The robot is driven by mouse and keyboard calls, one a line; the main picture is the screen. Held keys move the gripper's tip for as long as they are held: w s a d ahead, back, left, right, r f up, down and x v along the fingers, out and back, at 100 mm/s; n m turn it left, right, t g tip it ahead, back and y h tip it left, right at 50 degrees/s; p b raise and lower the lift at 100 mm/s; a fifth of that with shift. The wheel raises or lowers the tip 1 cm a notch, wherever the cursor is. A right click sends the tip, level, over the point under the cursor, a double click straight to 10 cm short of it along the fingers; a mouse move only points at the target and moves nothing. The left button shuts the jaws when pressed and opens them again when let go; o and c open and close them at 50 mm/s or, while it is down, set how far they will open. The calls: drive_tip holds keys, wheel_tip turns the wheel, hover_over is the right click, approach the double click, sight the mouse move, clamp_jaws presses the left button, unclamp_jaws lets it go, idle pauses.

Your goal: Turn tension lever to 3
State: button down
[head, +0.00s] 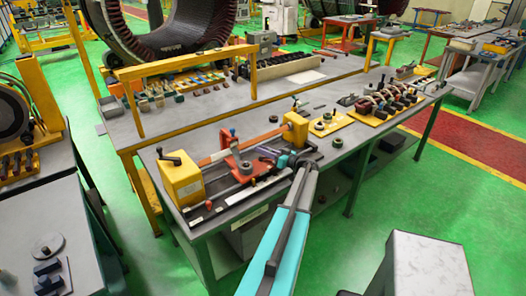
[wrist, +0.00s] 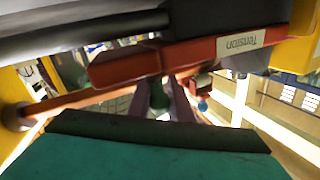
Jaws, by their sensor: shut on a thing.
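The red tension unit (head: 240,166) stands on the work table, and its "Tension" label (wrist: 240,43) reads upside down in the wrist view. My gripper (head: 266,153) reaches in at the unit's right side. In the wrist view the two dark purple fingers of my gripper (wrist: 164,103) are shut on a dark green knob (wrist: 158,95) below the red body, apparently the tension lever's handle. The lever's scale and the number it points to cannot be read. A small blue knob (wrist: 202,105) sits just right of the fingers and stays apart from them.
A yellow block (head: 182,180) with a black handle stands left of the unit, another yellow block (head: 295,130) behind right. An orange-red bar (head: 220,154) runs between them. A yellow tray (head: 385,107) with coils lies farther right.

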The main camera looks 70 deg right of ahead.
drive_tip(key=shift+w+d+n+y+b, duration=0.1)
drive_tip(key=shift+w+n+y+b, duration=0.1)
drive_tip(key=shift+n+y+b, duration=0.85)
drive_tip(key=n+y+b, duration=0.1)
drive_tip(key=y+b, duration=0.1)
drive_tip(key=shift+w+f+b, duration=0.1)
drive_tip(key=shift+b, duration=0.3)
drive_tip(key=n+y+b, duration=0.2)
drive_tip(key=y+b, duration=0.1)
drive_tip(key=b, duration=0.7)
drive_tip(key=shift+w+f, duration=0.1)
drive_tip(key=shift+w, duration=0.05)
drive_tip(key=shift+a+r+y+b, duration=0.25)
drive_tip(key=shift+y+b, duration=0.4)
drive_tip(key=shift+b, duration=0.75)
drive_tip(key=c, duration=1.6)
unclamp_jaws()
drive_tip(key=shift+f+n+b, duration=0.1)
drive_tip(key=shift+n+b, duration=0.15)
drive_tip(key=shift+b, duration=0.35)
